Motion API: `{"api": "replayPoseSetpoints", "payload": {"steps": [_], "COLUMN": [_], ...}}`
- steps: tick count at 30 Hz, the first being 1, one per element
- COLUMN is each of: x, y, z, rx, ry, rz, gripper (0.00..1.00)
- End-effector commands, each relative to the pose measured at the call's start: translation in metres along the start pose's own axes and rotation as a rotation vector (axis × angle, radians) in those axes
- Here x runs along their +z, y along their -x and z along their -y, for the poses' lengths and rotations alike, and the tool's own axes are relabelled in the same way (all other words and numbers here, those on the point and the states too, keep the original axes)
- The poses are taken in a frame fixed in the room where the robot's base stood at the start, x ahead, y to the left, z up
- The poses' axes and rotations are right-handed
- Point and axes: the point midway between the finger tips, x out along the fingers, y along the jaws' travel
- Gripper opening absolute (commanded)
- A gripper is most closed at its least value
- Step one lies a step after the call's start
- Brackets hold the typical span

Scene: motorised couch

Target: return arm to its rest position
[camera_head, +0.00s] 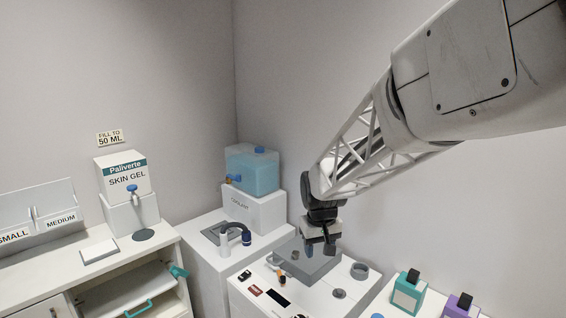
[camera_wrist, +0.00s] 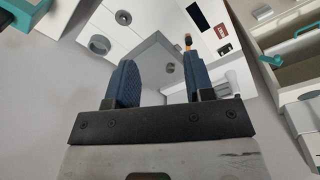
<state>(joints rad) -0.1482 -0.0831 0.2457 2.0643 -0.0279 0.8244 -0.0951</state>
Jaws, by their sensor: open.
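My gripper (camera_head: 319,249) hangs at the end of my arm, pointing down, above the grey block on the white cabinet at the centre right. In the wrist view its two dark blue fingers (camera_wrist: 160,80) are spread apart with nothing between them. The grey block (camera_head: 318,266) lies below the fingers; its top also shows in the wrist view (camera_wrist: 152,60). A small orange-and-black piece (camera_wrist: 188,41) shows near the right finger in the wrist view. My arm reaches in from the upper right of the head view.
A coolant tank (camera_head: 253,172) stands on a white box at the back. A teal bottle (camera_head: 409,291) and a purple bottle (camera_head: 461,306) stand at lower right.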

Motion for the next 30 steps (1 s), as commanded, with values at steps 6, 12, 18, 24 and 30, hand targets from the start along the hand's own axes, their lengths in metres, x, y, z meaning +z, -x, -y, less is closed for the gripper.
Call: {"api": "replayPoseSetpoints", "payload": {"steps": [6,12,18,24,30], "x": [0.050,0.095,0.141,0.189,0.235], "y": [0.034,0.058,0.077,0.090,0.098], "z": [-0.009,-0.015,-0.018,-0.019,-0.017], "rx": [0.003,0.006,0.009,0.012,0.015], "ry": [-0.045,-0.086,-0.126,-0.168,-0.207], "rz": [-0.025,-0.045,-0.065,-0.084,-0.104], "gripper": [0.48,0.48,0.48,0.48,0.48]}}
